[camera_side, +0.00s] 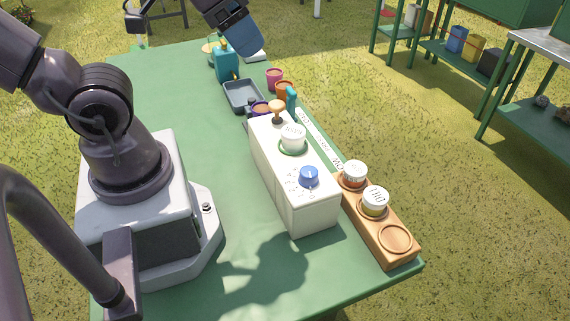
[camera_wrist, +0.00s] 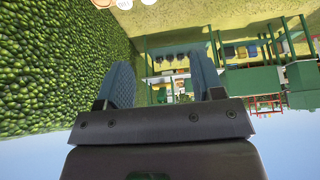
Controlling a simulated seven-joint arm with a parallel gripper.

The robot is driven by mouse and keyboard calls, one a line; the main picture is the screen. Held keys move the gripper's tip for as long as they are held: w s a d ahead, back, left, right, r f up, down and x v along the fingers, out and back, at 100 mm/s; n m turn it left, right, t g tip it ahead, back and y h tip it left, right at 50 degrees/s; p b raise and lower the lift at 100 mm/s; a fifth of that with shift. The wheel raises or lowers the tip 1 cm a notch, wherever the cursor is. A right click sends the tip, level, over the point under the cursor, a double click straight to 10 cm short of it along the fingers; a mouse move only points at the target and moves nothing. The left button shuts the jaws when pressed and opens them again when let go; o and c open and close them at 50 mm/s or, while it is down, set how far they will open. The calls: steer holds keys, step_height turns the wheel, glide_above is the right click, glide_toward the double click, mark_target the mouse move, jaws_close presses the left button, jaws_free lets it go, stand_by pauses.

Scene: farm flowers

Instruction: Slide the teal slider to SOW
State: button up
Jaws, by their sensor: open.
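The teal slider (camera_side: 291,98) is an upright teal handle at the far end of a white labelled track (camera_side: 318,138). The track runs along the table behind the white control box. Its lettering is small; larger dark letters show at the near end, partly hidden, and I cannot read them surely. My gripper (camera_side: 240,45) is at the top of the side view, its blue fingers high above the table's far part, away from the slider. In the wrist view my gripper (camera_wrist: 161,78) is open, with two blue fingers apart and nothing between them. The slider does not show there.
The white box (camera_side: 290,190) has a wooden-topped knob, a white button and a blue dial (camera_side: 309,175). A wooden rack (camera_side: 385,235) with two lidded jars stands near the track's near end. Small pots (camera_side: 275,77), a grey tray (camera_side: 243,95) and a teal bottle (camera_side: 227,66) stand farther back.

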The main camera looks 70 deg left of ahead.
steer(key=shift+c, duration=1)
steer(key=shift+a+f, duration=0.2)
steer(key=shift+c, duration=0.6)
steer(key=n+g, duration=0.6)
steer(key=n, duration=1.2)
glide_toward(291, 89)
step_height(291, 89, down, 9)
steer(key=shift+s+f, duration=0.15)
steer(key=shift+f, duration=0.05)
jaws_close()
